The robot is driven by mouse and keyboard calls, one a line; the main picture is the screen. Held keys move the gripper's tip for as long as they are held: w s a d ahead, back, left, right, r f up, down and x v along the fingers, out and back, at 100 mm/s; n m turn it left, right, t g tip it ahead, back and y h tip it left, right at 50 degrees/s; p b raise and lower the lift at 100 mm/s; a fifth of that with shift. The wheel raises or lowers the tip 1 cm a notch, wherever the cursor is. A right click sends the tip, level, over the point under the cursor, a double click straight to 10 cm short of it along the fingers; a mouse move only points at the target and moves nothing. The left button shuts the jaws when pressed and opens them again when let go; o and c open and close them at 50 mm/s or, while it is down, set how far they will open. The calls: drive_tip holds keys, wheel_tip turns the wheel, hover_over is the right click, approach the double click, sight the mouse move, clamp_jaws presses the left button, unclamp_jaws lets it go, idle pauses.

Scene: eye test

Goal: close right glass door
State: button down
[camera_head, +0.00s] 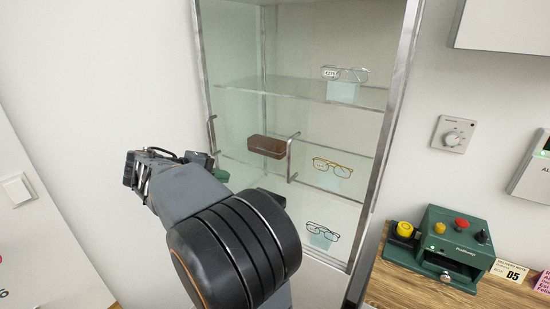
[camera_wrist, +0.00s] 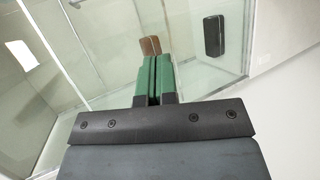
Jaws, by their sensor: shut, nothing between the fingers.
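The glass-fronted cabinet (camera_head: 399,100) stands ahead of me, with a metal frame. One upright metal handle (camera_head: 291,158) shows near the middle of its front, and another handle (camera_head: 212,135) at the left edge. The clear panes make it hard to tell where the right door's edge lies and how far it stands open. My gripper shows in the wrist view (camera_wrist: 153,80), its green fingers together and empty. In the head view my arm hides most of it, just in front of the cabinet's lower left part. I cannot tell whether it touches the glass.
A brown case (camera_head: 267,146) is on a shelf, and spectacles (camera_head: 345,73) stand on several levels. A black case (camera_wrist: 214,35) shows in the wrist view. A green control box (camera_head: 440,247) sits on the wooden counter (camera_head: 398,289) at right. White wall flanks the cabinet.

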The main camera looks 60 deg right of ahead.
drive_tip(key=w+d+r+m+g+h+b, duration=0.1)
drive_tip(key=d+r+m+g+h, duration=0.25)
drive_tip(key=d+g, duration=0.2)
drive_tip(key=s+a+p+x, duration=0.1)
drive_tip(key=s+p+x, duration=0.1)
drive_tip(key=x, duration=1)
drive_tip(key=shift+p, duration=0.35)
drive_tip(key=shift+f+t, duration=0.1)
drive_tip(key=shift+t, duration=0.15)
